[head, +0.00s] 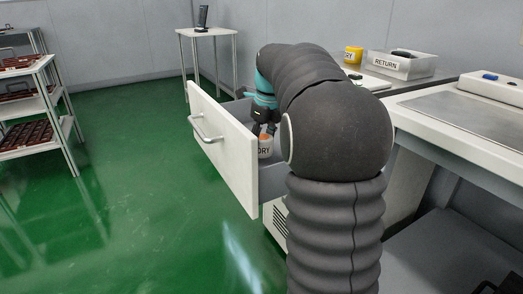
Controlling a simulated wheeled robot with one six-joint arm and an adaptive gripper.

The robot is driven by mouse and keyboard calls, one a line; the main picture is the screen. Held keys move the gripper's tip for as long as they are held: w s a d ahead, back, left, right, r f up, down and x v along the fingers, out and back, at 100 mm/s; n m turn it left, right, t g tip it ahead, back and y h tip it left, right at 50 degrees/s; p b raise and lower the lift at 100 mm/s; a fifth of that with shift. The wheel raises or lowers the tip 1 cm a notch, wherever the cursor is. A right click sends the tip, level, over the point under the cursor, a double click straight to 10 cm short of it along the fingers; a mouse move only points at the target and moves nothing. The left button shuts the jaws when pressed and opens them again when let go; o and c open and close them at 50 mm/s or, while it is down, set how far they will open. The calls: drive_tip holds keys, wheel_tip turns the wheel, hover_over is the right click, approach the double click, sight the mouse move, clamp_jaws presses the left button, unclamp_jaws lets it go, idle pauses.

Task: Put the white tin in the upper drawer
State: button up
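The white tin (265,150) shows a dark-lettered label, partly cut off, and an orange top. It is inside or just above the open drawer, behind its white front (222,146) with a bar handle. My gripper (264,125) is directly over the tin, its fingers pointing down at or around the tin's top. My arm hides much of the drawer and part of the gripper, so I cannot tell whether the fingers hold the tin or whether it touches the drawer floor.
A yellow tin (353,55) and a grey bin marked RETURN (401,68) stand on the bench at the back right. A small white table (207,32) holds a dark device. A rack of brown trays (28,134) stands at left. The green floor left of the drawer is clear.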

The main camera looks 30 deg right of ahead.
sight(267, 139)
drive_tip(key=shift+f, duration=1.15)
drive_tip(key=shift+f, duration=0.1)
drive_tip(key=o, duration=1.3)
drive_tip(key=shift+o, duration=0.2)
drive_tip(key=r, duration=0.4)
drive_tip(key=s+r+p, duration=0.1)
drive_tip(key=r, duration=0.3)
drive_tip(key=r+p, duration=0.1)
drive_tip(key=r, duration=0.3)
drive_tip(key=shift+s+d, duration=0.3)
drive_tip(key=shift+d, duration=0.1)
